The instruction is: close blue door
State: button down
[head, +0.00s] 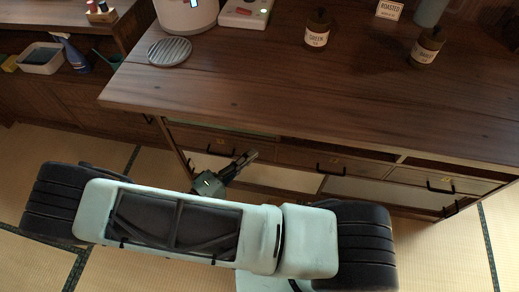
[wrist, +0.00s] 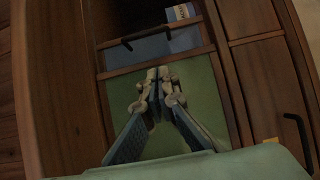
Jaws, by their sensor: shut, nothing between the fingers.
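A blue-grey panel (wrist: 155,50) shows in the wrist view inside a wooden frame, with a dark bar handle (wrist: 148,35) along its upper edge. It looks like the blue door, but I cannot tell how far it stands open. A green panel (wrist: 205,95) lies below it, behind my fingers. My gripper (wrist: 158,76) is shut and empty, its tips just below the blue panel in the picture; I cannot tell whether they touch anything. In the head view my gripper (head: 248,157) is low in front of the cabinet, and I cannot pick out the blue door there.
The wooden cabinet (head: 250,95) has several drawers with dark handles, one a drawer (head: 335,162) right of my gripper. Two dark jars (head: 317,30) (head: 427,45) and a round coaster (head: 170,51) stand on its top. Tatami floor (head: 440,255) is clear at the lower right.

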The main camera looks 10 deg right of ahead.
jog(key=w+d+b, duration=0.1)
jog(key=w+d, duration=0.3)
jog(key=d, duration=0.6)
jog(key=shift+w+d, duration=0.3)
jog(key=shift+d, duration=0.05)
